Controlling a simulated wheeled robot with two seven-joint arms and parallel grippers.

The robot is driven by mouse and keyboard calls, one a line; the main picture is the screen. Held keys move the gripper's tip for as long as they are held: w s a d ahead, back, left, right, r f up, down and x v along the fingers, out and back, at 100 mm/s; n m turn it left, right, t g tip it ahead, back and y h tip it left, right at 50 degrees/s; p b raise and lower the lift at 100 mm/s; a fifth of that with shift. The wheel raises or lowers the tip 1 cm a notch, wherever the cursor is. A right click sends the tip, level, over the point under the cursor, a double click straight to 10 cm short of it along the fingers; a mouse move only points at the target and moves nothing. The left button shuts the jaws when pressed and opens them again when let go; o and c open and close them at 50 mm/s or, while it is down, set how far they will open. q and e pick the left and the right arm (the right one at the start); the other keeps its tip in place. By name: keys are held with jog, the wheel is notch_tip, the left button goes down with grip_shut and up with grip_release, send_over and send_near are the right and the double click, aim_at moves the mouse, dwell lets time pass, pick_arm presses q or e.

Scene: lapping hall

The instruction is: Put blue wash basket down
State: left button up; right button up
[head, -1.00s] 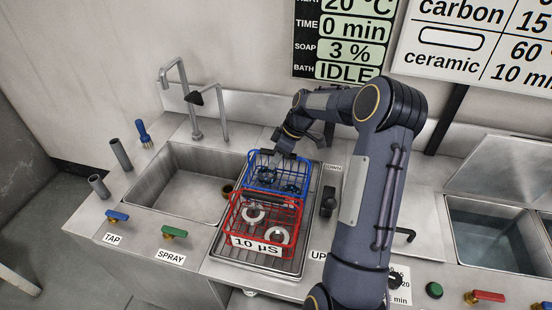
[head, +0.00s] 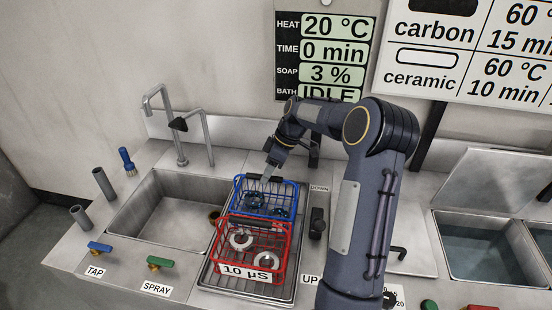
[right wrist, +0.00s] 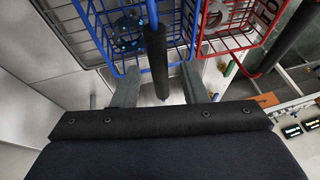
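The blue wash basket (head: 265,212) stands on the ribbed draining tray (head: 204,277), directly behind the red basket (head: 250,255). It holds dark ring-shaped parts. My right gripper (head: 268,172) is at the back top of the blue basket, by its dark handle. In the right wrist view my right gripper (right wrist: 160,90) has its two grey fingers spread apart. The black handle (right wrist: 157,60) lies between them with a gap on each side. The blue basket's wire wall (right wrist: 115,60) shows beyond the fingers. My left gripper is not in view.
The red basket, marked "10 µS", holds pale rings and stands close against the blue one. An empty sink (head: 165,215) with taps is to the left. A water bath (head: 480,250) with a raised lid is to the right. A black lever (head: 317,223) stands beside the tray.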

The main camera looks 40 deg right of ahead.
jog(key=v, duration=0.6)
jog(key=s+a+r+m, duration=0.2)
jog(key=s+a+r, duration=0.2)
jog(key=a+r, duration=0.25)
jog(key=s+a+f+m+t, duration=0.1)
jog(key=s+a+f+m, duration=0.1)
jog(key=s+a, duration=0.6)
jog(key=s+a+f+m+t, duration=0.2)
jog(key=s+a+m, duration=0.3)
jog(key=s+a, duration=0.4)
jog(key=s+f, duration=0.1)
jog(key=s, duration=0.3)
jog(key=shift+a+f+h, duration=0.25)
jog(key=shift+f+h, duration=0.05)
jog(key=shift+s+d+t, duration=0.1)
jog(key=shift+s+t, duration=0.05)
jog(key=shift+t, duration=0.15)
